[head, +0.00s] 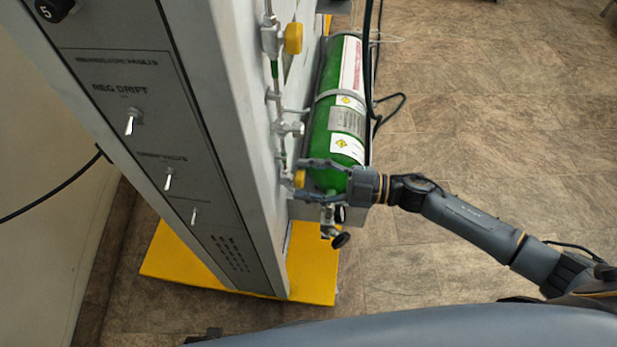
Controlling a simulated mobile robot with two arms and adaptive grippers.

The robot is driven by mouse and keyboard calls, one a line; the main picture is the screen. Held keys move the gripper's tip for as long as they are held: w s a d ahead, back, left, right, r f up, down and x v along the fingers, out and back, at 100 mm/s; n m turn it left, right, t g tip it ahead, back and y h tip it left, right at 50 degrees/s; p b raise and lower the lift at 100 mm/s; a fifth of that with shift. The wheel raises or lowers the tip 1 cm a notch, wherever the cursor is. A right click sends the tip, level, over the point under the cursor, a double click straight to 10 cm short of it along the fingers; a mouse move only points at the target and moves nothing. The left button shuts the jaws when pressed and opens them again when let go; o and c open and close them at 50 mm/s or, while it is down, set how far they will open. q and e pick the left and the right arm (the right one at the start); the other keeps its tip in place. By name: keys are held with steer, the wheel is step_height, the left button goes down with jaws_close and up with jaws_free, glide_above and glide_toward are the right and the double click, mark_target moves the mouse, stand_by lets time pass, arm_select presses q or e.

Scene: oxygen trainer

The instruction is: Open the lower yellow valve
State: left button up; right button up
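The lower yellow valve (299,179) is a small yellow knob on the pipework at the side of the grey cabinet. My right gripper (298,181) comes in from the right, in front of the lower part of the green cylinder. Its two fingers are spread, one above and one below the lower yellow valve, with a visible gap to the knob. Whether either finger touches the knob cannot be told. The upper yellow valve (293,38) is higher on the same pipework. My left gripper is not in view.
The grey cabinet (228,150) with switches stands on a yellow base (318,275). The green cylinder (322,135) is strapped beside the pipes. Black knobs (341,239) sit below the gripper. A black hose (390,100) loops behind the cylinder. The tiled floor at right is clear.

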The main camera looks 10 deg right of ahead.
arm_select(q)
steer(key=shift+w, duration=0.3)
